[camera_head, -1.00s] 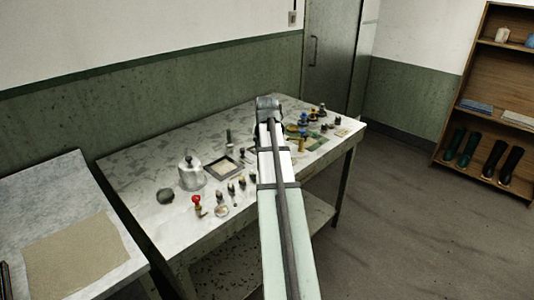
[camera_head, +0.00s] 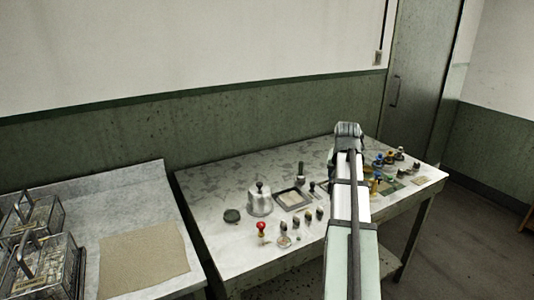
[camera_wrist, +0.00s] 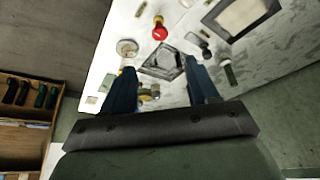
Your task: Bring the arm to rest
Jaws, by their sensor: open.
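My arm reaches out over the stone-topped table in the head view, and its end hides part of the tabletop. My gripper (camera_wrist: 163,88) shows in the wrist view with its two dark blue fingers spread apart. Nothing is held between them. A square glass-like dish (camera_wrist: 161,62) appears in the gap between the fingers, beyond the tips. In the head view the gripper's fingers are hidden by the arm.
A door (camera_head: 425,80) stands behind.

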